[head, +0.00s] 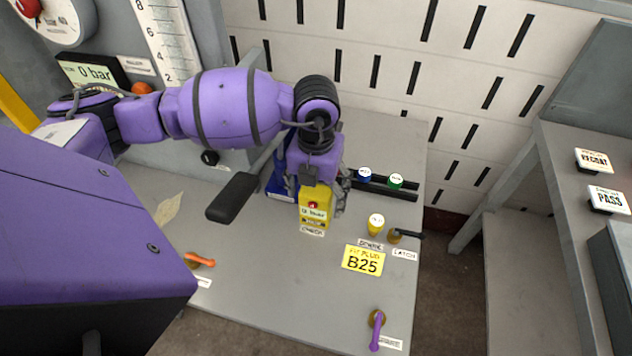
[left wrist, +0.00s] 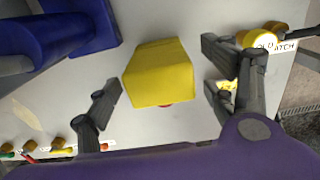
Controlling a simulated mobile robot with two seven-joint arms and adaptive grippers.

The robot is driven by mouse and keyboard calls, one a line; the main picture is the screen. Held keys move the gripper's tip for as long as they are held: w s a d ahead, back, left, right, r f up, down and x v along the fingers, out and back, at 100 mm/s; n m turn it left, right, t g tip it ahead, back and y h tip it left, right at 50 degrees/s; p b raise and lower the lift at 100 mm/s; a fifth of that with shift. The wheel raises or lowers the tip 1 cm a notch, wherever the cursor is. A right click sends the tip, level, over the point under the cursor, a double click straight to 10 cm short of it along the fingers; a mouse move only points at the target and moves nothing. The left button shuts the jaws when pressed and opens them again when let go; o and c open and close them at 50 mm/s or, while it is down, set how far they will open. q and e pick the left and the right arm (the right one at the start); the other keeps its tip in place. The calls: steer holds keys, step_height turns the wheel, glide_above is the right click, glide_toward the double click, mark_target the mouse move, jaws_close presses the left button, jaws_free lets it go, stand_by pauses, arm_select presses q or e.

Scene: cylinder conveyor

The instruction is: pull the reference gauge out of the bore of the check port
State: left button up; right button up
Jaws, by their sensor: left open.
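A yellow box-shaped body (head: 315,196) with a red spot and a small "0 bar" display, which looks like the reference gauge, stands upright near the panel's middle. It also shows as a yellow block (left wrist: 158,75) in the left wrist view. A label at its foot seems to read "CHECK"; the check port and its bore are mostly hidden under the body. My left gripper (head: 318,190) is over it from behind, open, one finger on each side. In the left wrist view my left gripper (left wrist: 160,78) shows gaps between both fingers and the yellow block.
A blue block (left wrist: 50,45) is close beside the gripper. A black lever handle (head: 232,197) sticks out to the left. The panel's front is mostly clear.

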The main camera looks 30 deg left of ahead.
arm_select(q)
steer(key=shift+f, duration=0.2)
steer(key=c, duration=1.4)
steer(key=o, duration=0.7)
steer(key=c, duration=1.1)
steer(key=shift+r+p, duration=0.4)
steer(key=shift+r, duration=0.2)
arm_select(e)
steer(key=shift+w+a+r, duration=0.15)
steer(key=shift+w+r, duration=0.6)
steer(key=shift+w, duration=0.25)
arm_select(q)
steer(key=shift+r, duration=0.1)
arm_select(e)
steer(key=shift+t, duration=0.3)
arm_select(q)
steer(key=shift+r+p, duration=0.3)
steer(key=shift+r, duration=0.1)
arm_select(e)
steer(key=shift+s+r, duration=0.1)
steer(key=shift+r, duration=0.25)
